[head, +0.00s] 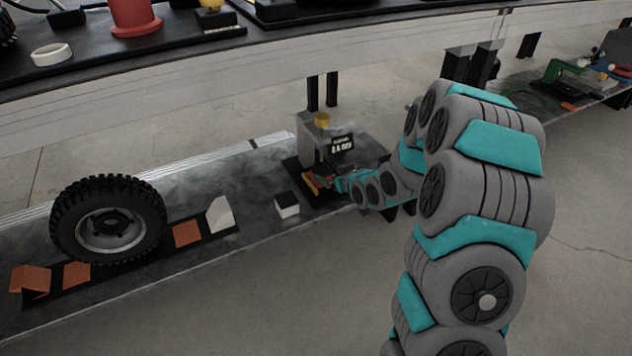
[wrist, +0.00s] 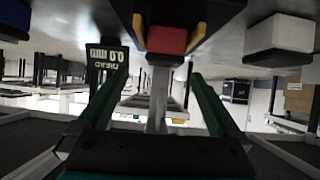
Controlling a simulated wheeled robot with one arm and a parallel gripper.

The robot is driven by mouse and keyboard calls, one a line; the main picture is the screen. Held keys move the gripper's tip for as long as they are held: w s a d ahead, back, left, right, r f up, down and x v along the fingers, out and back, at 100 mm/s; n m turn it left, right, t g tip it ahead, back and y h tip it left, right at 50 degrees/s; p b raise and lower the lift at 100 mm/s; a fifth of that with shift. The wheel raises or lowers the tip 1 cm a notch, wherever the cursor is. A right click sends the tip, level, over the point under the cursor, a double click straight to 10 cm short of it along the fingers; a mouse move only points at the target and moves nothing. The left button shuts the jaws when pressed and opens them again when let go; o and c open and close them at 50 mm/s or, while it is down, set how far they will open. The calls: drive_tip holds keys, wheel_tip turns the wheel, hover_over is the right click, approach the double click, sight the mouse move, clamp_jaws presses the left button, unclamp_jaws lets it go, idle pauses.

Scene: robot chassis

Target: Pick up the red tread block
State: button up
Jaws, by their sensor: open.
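In the head view a small red and yellow spot (head: 311,183) shows at the foot of a grey gauge stand (head: 308,140), partly hidden by my gripper. The stand has a display (head: 342,143), which also shows in the wrist view (wrist: 106,55). In the wrist view the red block lies beyond and above the fingertips. Contact cannot be told.
A black and white block (head: 287,204) stands left of the stand; a white block (wrist: 280,37) shows in the wrist view. A tyre (head: 108,218), orange wedges (head: 187,233) and a white wedge (head: 220,213) are further left. A raised bench edge (head: 200,75) runs behind.

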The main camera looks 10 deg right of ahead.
sight(321, 169)
drive_tip(key=shift+w+a+f+t+y, duration=0.2)
drive_tip(key=shift+w+f, duration=0.1)
drive_tip(key=shift+f, duration=0.1)
drive_tip(key=shift+w+a+f+t+y, duration=0.1)
drive_tip(key=shift+w+a+f+t, duration=0.1)
drive_tip(key=shift+w+f, duration=0.15)
drive_tip(key=shift+w+a, duration=0.15)
drive_tip(key=shift+w, duration=0.15)
drive_tip(key=shift+b+x, duration=0.35)
drive_tip(key=shift+x, duration=0.8)
drive_tip(key=shift+b+x, duration=0.35)
drive_tip(key=shift+x, duration=2.25)
drive_tip(key=shift+c, duration=0.4)
drive_tip(key=c, duration=1.4)
drive_tip(key=shift+r, duration=0.15)
